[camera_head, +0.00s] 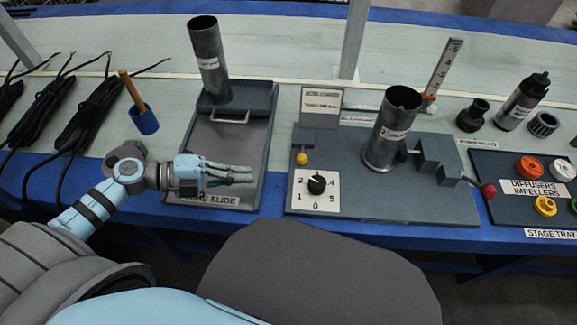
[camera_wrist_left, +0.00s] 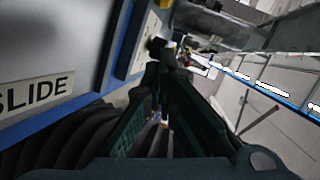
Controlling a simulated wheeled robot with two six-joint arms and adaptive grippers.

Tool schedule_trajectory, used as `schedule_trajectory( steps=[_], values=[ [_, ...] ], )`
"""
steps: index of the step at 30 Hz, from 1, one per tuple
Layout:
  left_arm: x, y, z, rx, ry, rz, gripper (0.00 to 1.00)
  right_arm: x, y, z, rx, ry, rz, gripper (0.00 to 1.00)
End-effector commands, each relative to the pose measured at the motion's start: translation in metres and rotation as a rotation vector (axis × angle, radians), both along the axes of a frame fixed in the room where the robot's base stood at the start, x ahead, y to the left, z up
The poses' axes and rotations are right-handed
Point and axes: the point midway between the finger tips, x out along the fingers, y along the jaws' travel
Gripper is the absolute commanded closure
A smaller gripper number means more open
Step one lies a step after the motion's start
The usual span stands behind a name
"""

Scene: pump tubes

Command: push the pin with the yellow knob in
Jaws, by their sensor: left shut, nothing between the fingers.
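The yellow knob (camera_head: 301,158) of the pin sticks out at the front of a small grey block on the left of the grey fixture plate (camera_head: 430,205). The pin's shaft is too small to make out. My left gripper (camera_head: 250,174) is shut and empty, its fingers pointing right above the front of the slide board, left of the knob and apart from it. In the left wrist view the shut fingers (camera_wrist_left: 160,70) point toward the black dial, and a yellow bit (camera_wrist_left: 166,4), likely the knob, shows at the top edge. My right gripper is not in view.
A numbered dial panel (camera_head: 328,199) with a black dial (camera_head: 317,184) lies just in front of the knob. A metal tube (camera_head: 393,130) and a red knob (camera_head: 488,191) are farther right. Another tube (camera_head: 208,60) stands on the slide board (camera_head: 228,150). The stage tray (camera_head: 500,205) is far right.

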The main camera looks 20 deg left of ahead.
Motion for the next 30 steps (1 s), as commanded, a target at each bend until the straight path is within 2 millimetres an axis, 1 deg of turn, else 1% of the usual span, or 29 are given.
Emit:
schedule_trajectory(
  steps=[1, 3, 5, 13, 15, 19, 24, 30],
  values=[
    [0.004, -0.007, -0.003, -0.004, -0.006, 0.000, 1.00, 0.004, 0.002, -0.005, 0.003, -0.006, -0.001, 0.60],
    [0.011, -0.018, -0.007, -0.006, -0.007, 0.000, 1.00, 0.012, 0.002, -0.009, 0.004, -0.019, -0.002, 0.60],
    [0.018, -0.029, -0.010, -0.006, -0.007, 0.000, 1.00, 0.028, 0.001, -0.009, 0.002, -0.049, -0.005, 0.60],
    [0.046, -0.078, -0.026, -0.006, -0.004, -0.001, 1.00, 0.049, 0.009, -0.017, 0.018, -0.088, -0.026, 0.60],
    [0.059, -0.078, -0.033, -0.003, -0.004, 0.000, 1.00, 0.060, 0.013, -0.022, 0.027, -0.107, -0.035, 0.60],
    [0.074, -0.081, -0.039, -0.002, -0.002, 0.000, 1.00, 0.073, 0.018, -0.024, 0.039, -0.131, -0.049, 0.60],
    [0.080, -0.083, -0.040, 0.000, -0.002, -0.002, 1.00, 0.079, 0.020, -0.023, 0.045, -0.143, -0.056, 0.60],
    [0.080, -0.083, -0.039, 0.000, -0.001, -0.002, 1.00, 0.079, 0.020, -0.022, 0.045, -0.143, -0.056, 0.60]
  ],
)
